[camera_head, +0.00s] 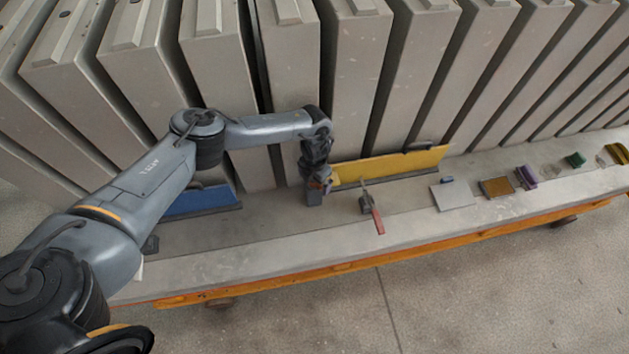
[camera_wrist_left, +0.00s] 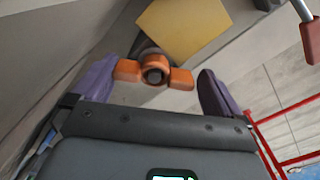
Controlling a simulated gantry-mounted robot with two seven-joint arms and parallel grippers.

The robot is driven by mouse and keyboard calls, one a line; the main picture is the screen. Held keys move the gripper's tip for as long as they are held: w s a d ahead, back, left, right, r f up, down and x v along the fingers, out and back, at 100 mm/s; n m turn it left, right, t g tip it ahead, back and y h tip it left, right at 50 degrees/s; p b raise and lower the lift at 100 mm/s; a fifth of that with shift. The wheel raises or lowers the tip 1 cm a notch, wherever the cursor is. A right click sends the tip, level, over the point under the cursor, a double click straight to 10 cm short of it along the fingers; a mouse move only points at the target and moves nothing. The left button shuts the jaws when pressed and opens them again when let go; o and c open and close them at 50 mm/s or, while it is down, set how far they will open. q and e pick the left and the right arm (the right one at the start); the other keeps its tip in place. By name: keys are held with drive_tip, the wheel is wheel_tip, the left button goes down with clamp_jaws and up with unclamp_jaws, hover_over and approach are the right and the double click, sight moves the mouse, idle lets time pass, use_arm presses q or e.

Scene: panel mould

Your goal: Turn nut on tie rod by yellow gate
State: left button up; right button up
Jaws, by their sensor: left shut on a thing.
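The yellow gate (camera_head: 395,166) stands along the back of the bench against the grey panels. My left gripper (camera_head: 317,188) is at the gate's left end, pointing down. In the left wrist view, an orange winged nut (camera_wrist_left: 153,74) sits around the dark round end of the tie rod (camera_wrist_left: 154,74). In the head view the gripper mostly hides the nut. My right gripper is not in view.
A clamp with a red handle (camera_head: 377,220) stands just right of the gripper. A blue gate (camera_head: 200,201) is to the left. A pale plate (camera_head: 453,195), a brown block (camera_head: 496,187) and a purple piece (camera_head: 526,177) lie further right. The bench's front strip is mostly clear.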

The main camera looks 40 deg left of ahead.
use_arm(q)
drive_tip(key=o, duration=1.1)
drive_tip(key=n, duration=0.2)
drive_tip(key=shift+a+f+n, duration=0.1)
drive_tip(key=shift+a+n, duration=0.25)
drive_tip(key=shift+n, duration=0.05)
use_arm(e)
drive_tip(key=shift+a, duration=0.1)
use_arm(q)
drive_tip(key=shift+o, duration=0.2)
drive_tip(key=shift+w, duration=0.1)
drive_tip(key=shift+d+r, duration=0.1)
drive_tip(key=shift+r, duration=0.25)
drive_tip(key=shift+s+d+r+m, duration=0.1)
drive_tip(key=shift+s+r+m, duration=0.25)
drive_tip(key=shift+r, duration=0.55)
wheel_tip(320, 180, up, 9)
drive_tip(key=m+b, duration=0.1)
drive_tip(key=m, duration=0.1)
drive_tip(key=shift+w+d+f, duration=0.15)
drive_tip(key=shift+w, duration=0.2)
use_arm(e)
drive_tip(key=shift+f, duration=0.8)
